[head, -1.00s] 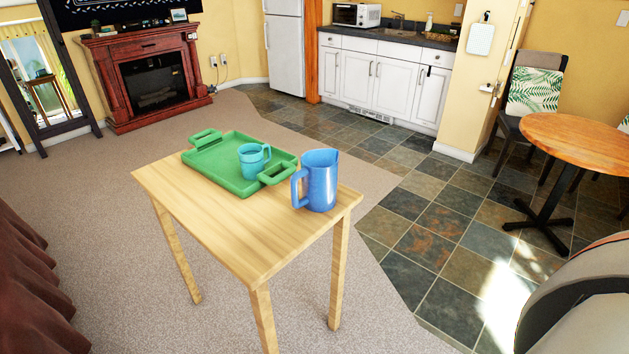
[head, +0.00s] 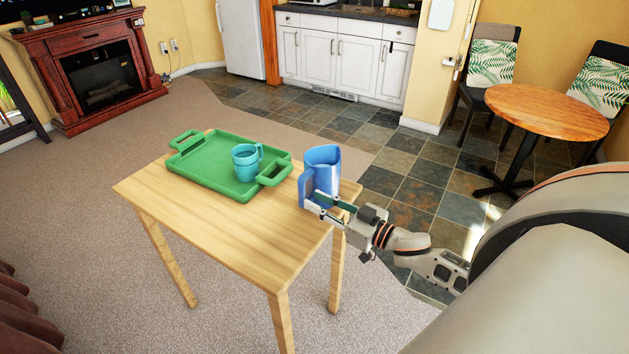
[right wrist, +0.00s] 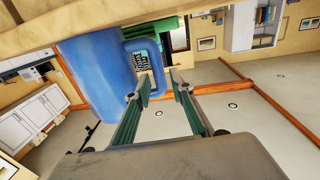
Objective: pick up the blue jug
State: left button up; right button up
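The blue jug (head: 325,163) stands upright near the right corner of the wooden table (head: 230,240), its handle (head: 305,188) facing left and front. My right gripper (head: 314,201) is at the handle, coming in from the right in front of the jug. In the right wrist view, the two fingers (right wrist: 155,88) are apart, with the jug's handle (right wrist: 158,75) in the gap at their tips and the jug body (right wrist: 88,78) to the left. I see no finger closed on the handle. My left gripper is not in view.
A green tray (head: 200,172) with a teal mug (head: 245,170) on it lies left of the jug, close to it. The front of the table is bare. A round table (head: 545,110) with chairs stands farther back at the right.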

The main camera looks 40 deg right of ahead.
aim_at(301, 190)
jog(key=shift+x, duration=3.05)
jog(key=shift+d+r, duration=0.15)
jog(key=shift+r, duration=0.05)
grip_shut()
jog(key=shift+w+r, duration=0.1)
jog(key=shift+r, duration=0.1)
